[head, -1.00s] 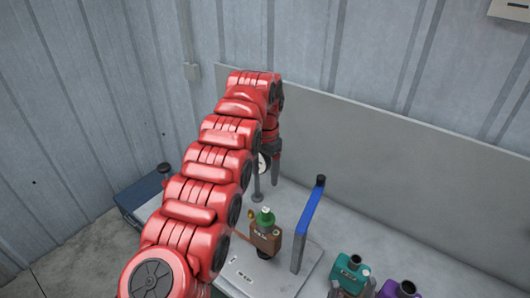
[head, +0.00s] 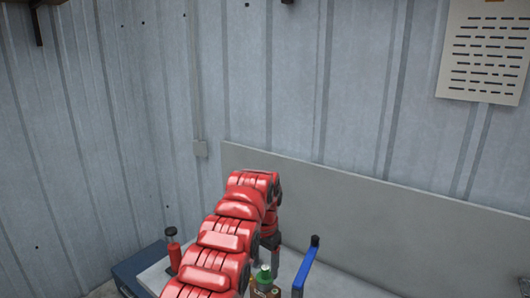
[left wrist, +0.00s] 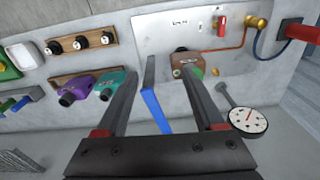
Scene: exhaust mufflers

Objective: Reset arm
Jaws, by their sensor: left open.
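My left arm reaches in from the bottom of the head view, its red links bending down at the far end. My left gripper (left wrist: 159,72) shows in the left wrist view with its two dark fingers spread and nothing held between them. A blue lever (left wrist: 155,108) stands beyond the gap between the fingers, and it also shows in the head view (head: 304,268). A brown block with a green cap (left wrist: 187,64) is mounted on a pale board (left wrist: 150,28) near the right fingertip. In the head view the lower gripper is largely hidden. My right gripper is not in view.
A round white gauge (left wrist: 244,120) is right of the fingers. Purple (left wrist: 78,88) and teal (left wrist: 108,84) bottle-like parts lie to the left. A racked row of dark knobs (left wrist: 80,43) is behind them. Grey panels and corrugated walls close off the back.

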